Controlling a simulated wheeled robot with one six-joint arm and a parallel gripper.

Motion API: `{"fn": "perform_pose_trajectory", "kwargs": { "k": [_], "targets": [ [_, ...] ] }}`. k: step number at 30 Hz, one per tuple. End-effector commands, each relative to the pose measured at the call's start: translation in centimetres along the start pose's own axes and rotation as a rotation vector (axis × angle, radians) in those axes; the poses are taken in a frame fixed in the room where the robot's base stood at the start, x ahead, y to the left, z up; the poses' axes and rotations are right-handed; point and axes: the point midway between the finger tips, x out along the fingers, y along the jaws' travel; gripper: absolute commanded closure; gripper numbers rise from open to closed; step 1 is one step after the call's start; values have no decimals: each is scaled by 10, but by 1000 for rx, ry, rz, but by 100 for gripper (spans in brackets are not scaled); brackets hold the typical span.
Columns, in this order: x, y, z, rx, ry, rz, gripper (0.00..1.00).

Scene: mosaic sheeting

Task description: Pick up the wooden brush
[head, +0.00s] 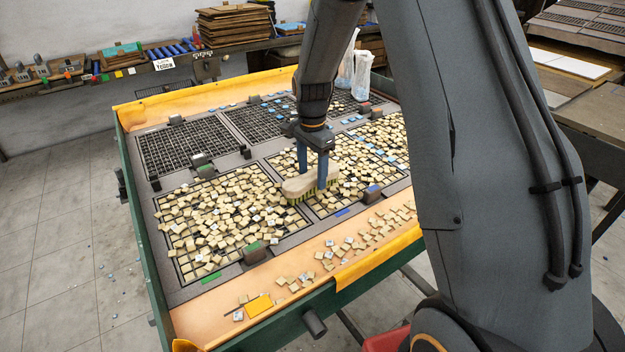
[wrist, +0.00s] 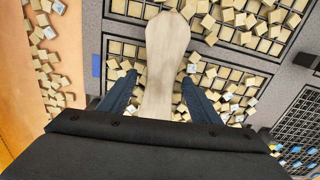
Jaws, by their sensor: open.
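The wooden brush (head: 302,187) lies across the border between two front grids of the tiling frame, with a pale wooden back and greenish bristles facing down. My gripper (head: 312,180) points down over it from above. In the head view one blue finger is behind the brush and the other is in front of its right part. In the wrist view the brush (wrist: 167,62) runs between the two open fingers (wrist: 162,88), with a gap on each side. Its near end is hidden by the gripper body.
Loose beige tiles (head: 215,219) cover the front grids, and more lie on the tan front ledge (head: 345,258). Empty dark grids (head: 185,145) are at the back left. Small clamp blocks (head: 255,252) stand on the frame.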

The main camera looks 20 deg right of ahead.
Motion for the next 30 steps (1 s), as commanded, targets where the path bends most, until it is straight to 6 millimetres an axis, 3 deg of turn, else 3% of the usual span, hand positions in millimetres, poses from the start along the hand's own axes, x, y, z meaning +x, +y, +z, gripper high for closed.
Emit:
{"fn": "perform_pose_trajectory", "kwargs": {
  "k": [4,12,21,30],
  "targets": [
    [13,0,1,-1,0,1,42],
    [16,0,1,-2,0,-1,42],
    [16,0,1,-2,0,0,90],
    [11,-1,0,-2,1,-2,90]
  ]
}}
